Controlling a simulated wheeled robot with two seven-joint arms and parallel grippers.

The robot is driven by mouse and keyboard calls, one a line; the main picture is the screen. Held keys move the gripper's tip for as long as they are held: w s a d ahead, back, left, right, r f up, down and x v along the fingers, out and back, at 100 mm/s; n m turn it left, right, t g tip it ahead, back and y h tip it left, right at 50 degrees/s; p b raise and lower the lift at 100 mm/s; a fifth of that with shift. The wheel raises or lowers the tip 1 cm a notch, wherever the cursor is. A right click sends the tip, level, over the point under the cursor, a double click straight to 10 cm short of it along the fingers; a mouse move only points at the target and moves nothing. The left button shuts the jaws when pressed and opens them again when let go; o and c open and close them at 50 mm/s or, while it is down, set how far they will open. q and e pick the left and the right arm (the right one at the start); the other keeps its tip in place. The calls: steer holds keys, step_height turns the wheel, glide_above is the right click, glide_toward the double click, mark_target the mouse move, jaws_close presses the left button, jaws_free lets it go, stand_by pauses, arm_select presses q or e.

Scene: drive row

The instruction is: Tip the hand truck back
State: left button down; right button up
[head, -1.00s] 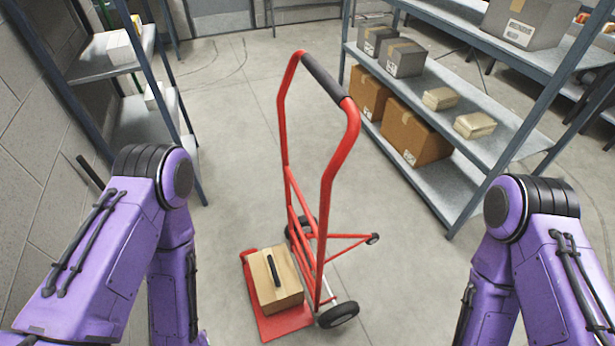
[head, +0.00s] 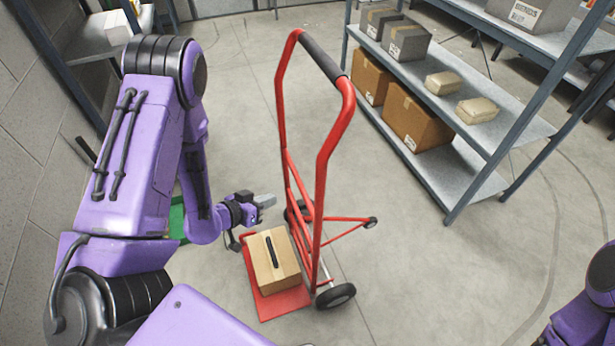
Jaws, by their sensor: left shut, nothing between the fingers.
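The red hand truck (head: 321,165) stands upright on the floor in the middle of the head view, with a dark grip (head: 320,58) along its top bar. A cardboard box (head: 272,261) with a black handle strip sits on its red toe plate (head: 283,307). My left gripper (head: 268,200) is shut and empty. In the picture it is just left of the truck's frame and above the box, apart from the grip. My right gripper is out of the frame; only part of my right arm shows at the lower right corner.
A metal shelf rack (head: 470,135) with several boxes stands at the right. Another shelf (head: 95,45) stands at the left by the grey block wall (head: 35,150). Something green (head: 177,218) shows partly behind my left arm. The floor right of the truck is clear.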

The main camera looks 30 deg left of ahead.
arm_select(q)
steer(key=s+a+r+m+h, duration=0.2)
steer(key=s+r+m+h, duration=0.3)
steer(key=r+m+h, duration=0.6)
steer(key=w+d+r+g+p, duration=0.1)
steer(key=w+d+p, duration=0.1)
steer(key=w+d, duration=0.6)
steer(key=d, duration=0.3)
steer(key=shift+w+n, duration=0.2)
steer(key=shift+n, duration=0.1)
steer(key=shift+d, duration=0.15)
